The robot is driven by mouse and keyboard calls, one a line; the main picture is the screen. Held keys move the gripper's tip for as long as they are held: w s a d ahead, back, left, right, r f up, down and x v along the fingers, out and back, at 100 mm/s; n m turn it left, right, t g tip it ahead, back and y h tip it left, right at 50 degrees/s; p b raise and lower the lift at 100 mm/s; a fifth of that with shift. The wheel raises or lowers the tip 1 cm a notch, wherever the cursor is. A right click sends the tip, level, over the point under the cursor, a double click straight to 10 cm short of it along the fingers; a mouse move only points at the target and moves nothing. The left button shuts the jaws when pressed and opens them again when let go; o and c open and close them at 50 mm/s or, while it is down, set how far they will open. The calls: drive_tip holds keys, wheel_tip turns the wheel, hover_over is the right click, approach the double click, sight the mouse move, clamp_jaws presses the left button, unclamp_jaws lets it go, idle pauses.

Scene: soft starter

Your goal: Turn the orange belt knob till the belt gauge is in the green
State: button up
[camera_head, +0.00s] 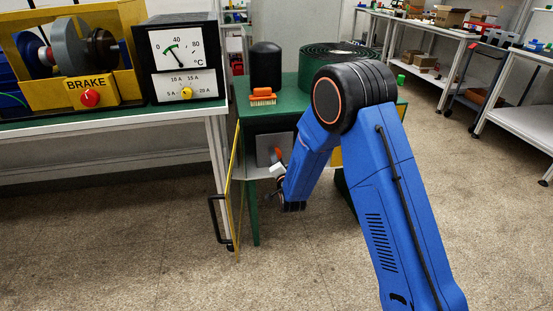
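My blue arm reaches down to the open front of a green cabinet (255,215). My gripper (276,178) is small and partly hidden by my wrist, at the cabinet opening; I cannot tell whether its fingers are open or shut. A small orange part, seemingly the belt knob (276,156), shows just above the gripper, in front of a grey panel (264,146). I cannot tell whether the gripper touches it. No belt gauge with a green zone is readable in the cabinet; my arm hides its right part.
The cabinet's yellow-edged door (235,178) stands open at left, with a black handle (216,218). A °C meter (182,58) with a yellow knob and a red brake knob (89,98) are on the left bench. A brush (263,97) lies on the cabinet top. The front floor is clear.

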drive_tip(key=shift+f, duration=0.1)
idle(0.4)
drive_tip(key=o, duration=1)
drive_tip(key=shift+o, duration=0.2)
drive_tip(key=v, duration=1.7)
drive_tip(key=shift+s, duration=0.25)
drive_tip(key=shift+w+d+r, duration=0.1)
drive_tip(key=shift+d+r, duration=0.05)
drive_tip(key=shift+r, duration=0.1)
